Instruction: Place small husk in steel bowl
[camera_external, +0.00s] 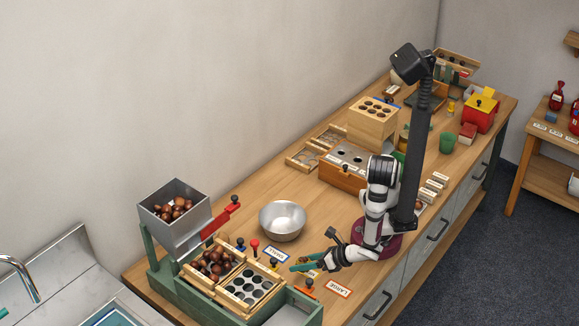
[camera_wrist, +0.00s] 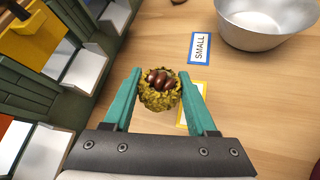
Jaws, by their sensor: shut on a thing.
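The small husk is a spiky yellow-green husk (camera_wrist: 160,99) with brown chestnuts showing in its open top. My gripper (camera_wrist: 160,88) has its teal fingers on either side of the husk and is shut on it. In the external view my gripper (camera_external: 303,264) is low over the bench, in front of and slightly right of the steel bowl (camera_external: 282,222). The husk is too small to make out clearly there. The steel bowl also shows at the top right of the wrist view (camera_wrist: 265,30), apart from the husk. The part of its inside in view looks empty.
A green sorting station with wooden trays (camera_external: 235,281) and a hopper of chestnuts (camera_external: 176,213) stand left. An orange-edged LARGE card (camera_external: 338,288) lies right.

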